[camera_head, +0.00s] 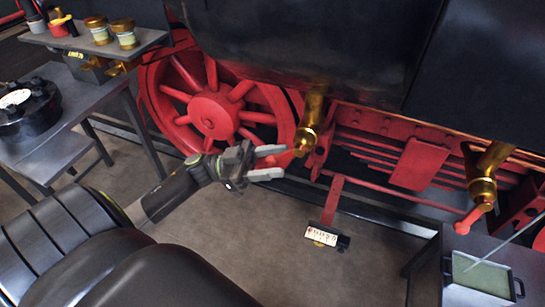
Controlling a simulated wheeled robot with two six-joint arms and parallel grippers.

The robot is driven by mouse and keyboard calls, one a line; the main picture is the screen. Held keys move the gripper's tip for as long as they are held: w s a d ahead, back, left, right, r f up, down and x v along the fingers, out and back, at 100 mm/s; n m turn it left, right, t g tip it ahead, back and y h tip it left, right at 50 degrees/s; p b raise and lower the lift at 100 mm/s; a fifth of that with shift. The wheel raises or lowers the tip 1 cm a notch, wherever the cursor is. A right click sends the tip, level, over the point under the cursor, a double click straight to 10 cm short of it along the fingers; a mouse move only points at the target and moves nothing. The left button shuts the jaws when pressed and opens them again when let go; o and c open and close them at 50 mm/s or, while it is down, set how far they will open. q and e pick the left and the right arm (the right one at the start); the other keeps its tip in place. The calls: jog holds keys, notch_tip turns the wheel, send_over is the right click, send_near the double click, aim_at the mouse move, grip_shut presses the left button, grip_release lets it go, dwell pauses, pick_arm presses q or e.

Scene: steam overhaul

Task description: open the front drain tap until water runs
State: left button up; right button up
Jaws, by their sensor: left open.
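A second brass tap (483,183) hangs at the right, with a red lever (470,219) pointing down and left. I cannot tell from this view which one is the front tap. Contact cannot be made out. My right gripper is out of view.
A red spoked wheel (211,112) stands behind my left gripper. A bench (75,110) with a dark round part and a shelf with jars (125,33) is at the left. A tray (481,274) sits at the lower right. A small labelled plate (321,235) is below centre.

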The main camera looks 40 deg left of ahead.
pick_arm(q)
grip_shut()
dwell(0.3)
